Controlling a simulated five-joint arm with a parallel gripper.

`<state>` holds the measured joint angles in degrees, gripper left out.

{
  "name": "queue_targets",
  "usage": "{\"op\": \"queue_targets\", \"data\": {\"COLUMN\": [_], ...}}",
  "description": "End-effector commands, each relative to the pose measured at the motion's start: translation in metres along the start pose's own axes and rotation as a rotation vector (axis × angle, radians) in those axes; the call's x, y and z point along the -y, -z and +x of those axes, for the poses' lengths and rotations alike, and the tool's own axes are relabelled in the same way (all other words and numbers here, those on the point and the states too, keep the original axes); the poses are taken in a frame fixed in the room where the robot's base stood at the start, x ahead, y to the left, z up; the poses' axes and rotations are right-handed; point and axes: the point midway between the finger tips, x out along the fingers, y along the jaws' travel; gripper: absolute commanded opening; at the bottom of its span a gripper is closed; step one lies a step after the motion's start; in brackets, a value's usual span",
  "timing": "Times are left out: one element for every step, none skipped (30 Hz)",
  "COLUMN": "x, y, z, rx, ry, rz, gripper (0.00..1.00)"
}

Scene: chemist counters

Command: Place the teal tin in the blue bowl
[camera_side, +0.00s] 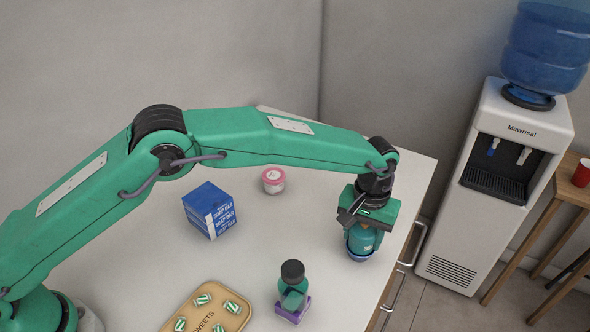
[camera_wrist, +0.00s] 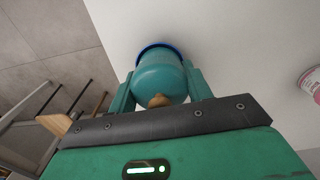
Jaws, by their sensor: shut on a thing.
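The teal tin (camera_side: 362,240) is between the fingers of my gripper (camera_side: 364,232), which is shut on it. The tin is upright in the side view, at the right part of the counter. The blue bowl (camera_side: 359,257) is right under the tin, and the tin's lower end overlaps its rim. I cannot tell whether the tin touches the bowl's bottom. In the wrist view the tin (camera_wrist: 160,75) sits between both fingers, with a tan knob on its near end. The blue rim of the bowl (camera_wrist: 158,46) shows behind it; the rest is hidden.
On the white counter (camera_side: 330,170) stand a blue soap box (camera_side: 209,210), a pink-and-white tub (camera_side: 273,180), a dark-capped bottle on a purple block (camera_side: 292,290) and a sweets tray (camera_side: 207,316). The counter's right edge is close to the bowl. A water cooler (camera_side: 500,170) stands beyond.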

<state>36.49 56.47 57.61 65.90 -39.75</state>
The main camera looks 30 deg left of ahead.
Motion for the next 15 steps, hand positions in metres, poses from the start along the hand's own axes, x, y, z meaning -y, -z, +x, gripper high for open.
{"op": "queue_targets", "data": {"x": [-0.0001, 0.0000, 0.0000, 0.0000, 0.0000, 0.0000, 0.0000, 0.0000, 0.0000, 0.0000, 0.0001, 0.0000, 0.0001, 0.0001, 0.0000], "y": [0.0001, 0.0000, 0.0000, 0.0000, 0.0000, 0.0000, -0.0001, 0.0000, 0.0000, 0.0000, -0.0001, -0.0001, -0.0001, -0.0001, -0.0001], "z": [0.0000, 0.0006, 0.0014, 0.0021, 0.0028, 0.0036, 0.0043, 0.0049, 0.0058, 0.0065, 0.0066, 0.0065, 0.0064, 0.0064, 0.0064], "rx": [0.000, 0.000, 0.000, 0.000, 0.000, 0.000, 0.000, 0.000, 0.000, 0.000, 0.000, 0.000, 0.000, 0.000, 0.000], "ry": [0.000, 0.000, 0.000, 0.000, 0.000, 0.000, 0.000, 0.000, 0.000, 0.000, 0.000, 0.000, 0.000, 0.000, 0.000], "rz": [0.000, 0.000, 0.000, 0.000, 0.000, 0.000, 0.000, 0.000, 0.000, 0.000, 0.000, 0.000, 0.000, 0.000, 0.000], "gripper": [0.00, 0.00, 0.00, 0.00, 0.00, 0.00, 0.00, 0.00, 0.00, 0.00, 0.53, 0.61, 0.67, 0.71, 0.71]}}
